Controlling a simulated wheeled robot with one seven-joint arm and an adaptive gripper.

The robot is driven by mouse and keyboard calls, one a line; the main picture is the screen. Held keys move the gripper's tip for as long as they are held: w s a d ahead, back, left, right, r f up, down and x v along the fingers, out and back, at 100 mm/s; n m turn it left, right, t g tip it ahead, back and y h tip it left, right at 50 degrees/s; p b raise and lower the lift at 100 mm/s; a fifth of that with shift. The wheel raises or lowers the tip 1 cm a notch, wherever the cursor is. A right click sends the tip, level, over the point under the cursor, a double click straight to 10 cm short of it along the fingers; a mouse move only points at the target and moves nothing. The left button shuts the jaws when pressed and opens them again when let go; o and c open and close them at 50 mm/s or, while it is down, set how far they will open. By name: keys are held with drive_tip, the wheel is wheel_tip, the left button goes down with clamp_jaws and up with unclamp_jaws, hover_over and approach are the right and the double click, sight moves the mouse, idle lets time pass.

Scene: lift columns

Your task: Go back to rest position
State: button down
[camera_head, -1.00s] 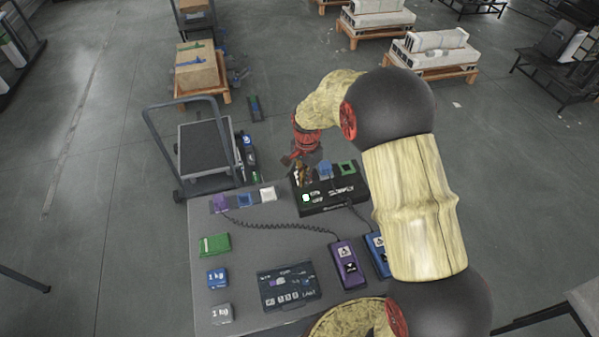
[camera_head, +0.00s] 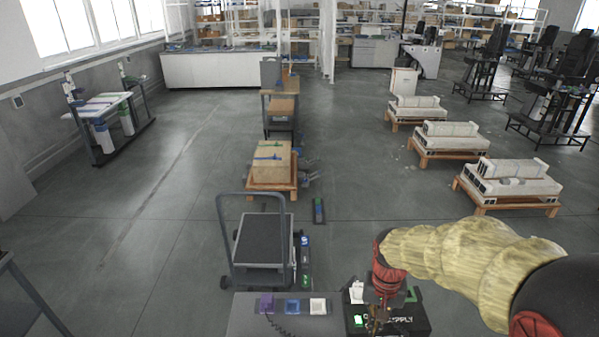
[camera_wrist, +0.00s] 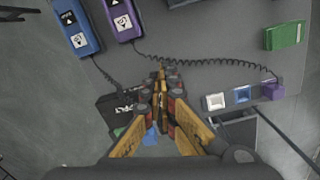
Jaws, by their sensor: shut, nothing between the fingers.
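My gripper (camera_head: 377,318) is at the lower right of the head view, in front of the black supply box (camera_head: 408,322). In the wrist view my gripper (camera_wrist: 162,90) has its fingers together with nothing between them. The black supply box (camera_wrist: 112,104) lies beyond the fingers and is partly hidden by them. It bears a lit green switch (camera_head: 359,321) in the head view.
The grey table (camera_head: 240,318) carries purple, blue and white connectors (camera_head: 292,306). A cart (camera_head: 262,240) stands just behind it. Handsets in purple (camera_wrist: 122,18) and blue (camera_wrist: 76,26) lie on the table. Pallets (camera_head: 510,190) stand at right; open floor lies between.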

drive_tip(key=s+r+n+t+b, duration=0.3)
drive_tip(key=s+r+t, duration=0.3)
drive_tip(key=s+r, duration=0.8)
drive_tip(key=shift+s+r+b, duration=0.3)
drive_tip(key=shift+s+b, duration=0.25)
drive_tip(key=shift+b, duration=0.1)
